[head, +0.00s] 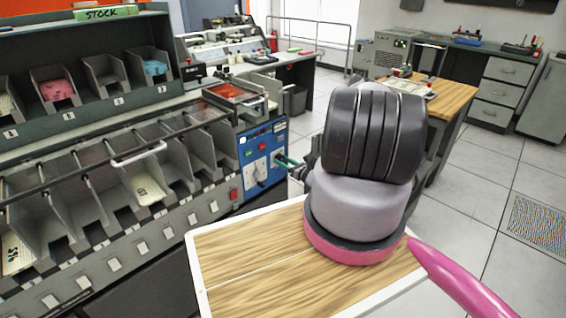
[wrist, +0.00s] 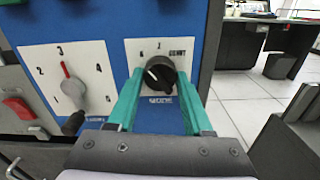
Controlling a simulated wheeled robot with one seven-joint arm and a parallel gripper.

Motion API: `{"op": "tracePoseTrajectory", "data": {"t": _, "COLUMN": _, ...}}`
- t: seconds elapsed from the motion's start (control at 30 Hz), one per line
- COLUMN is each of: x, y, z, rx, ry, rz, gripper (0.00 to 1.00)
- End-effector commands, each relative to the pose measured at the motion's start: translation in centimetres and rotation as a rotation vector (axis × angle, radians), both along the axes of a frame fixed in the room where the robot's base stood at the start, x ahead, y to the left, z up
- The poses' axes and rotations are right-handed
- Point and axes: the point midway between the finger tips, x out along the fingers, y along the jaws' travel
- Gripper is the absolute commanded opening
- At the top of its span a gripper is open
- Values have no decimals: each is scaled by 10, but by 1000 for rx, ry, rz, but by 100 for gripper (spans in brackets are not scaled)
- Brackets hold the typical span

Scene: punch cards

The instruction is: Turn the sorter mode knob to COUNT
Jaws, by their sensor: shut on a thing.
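The sorter mode knob (wrist: 160,74) is black and sits on a white plate (wrist: 132,48) on the blue panel (wrist: 190,22). COUNT is printed at the plate's upper right. A white mark shows on the knob's left part, away from COUNT; its exact setting is hard to read. My gripper (wrist: 159,78) has its green fingers on either side of the knob, shut on it. In the head view, my gripper (head: 287,162) reaches the right side of the blue panel (head: 250,148), and my arm stands in front at the right.
A second dial (wrist: 72,88) with a red pointer near 3 is left of the mode knob. A red switch (wrist: 19,108) is at the far left. The sorter's card pockets (head: 150,185) extend left. A wooden desk (head: 452,95) stands behind my arm; tiled floor is open at right.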

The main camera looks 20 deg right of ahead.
Motion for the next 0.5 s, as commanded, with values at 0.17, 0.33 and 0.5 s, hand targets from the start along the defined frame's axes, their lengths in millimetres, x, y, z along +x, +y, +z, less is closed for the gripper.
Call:
{"op": "tracePoseTrajectory", "data": {"t": 0.17, "x": -1, "y": -1, "z": -1, "rx": 131, "ry": 49, "rz": -2, "gripper": 0}}
{"op": "tracePoseTrajectory", "data": {"t": 0.33, "x": -1, "y": 0, "z": 0, "rx": 283, "ry": 104, "rz": -2, "gripper": 0}}
{"op": "tracePoseTrajectory", "data": {"t": 0.5, "x": -1, "y": 0, "z": 0, "rx": 435, "ry": 159, "rz": -1, "gripper": 0}}
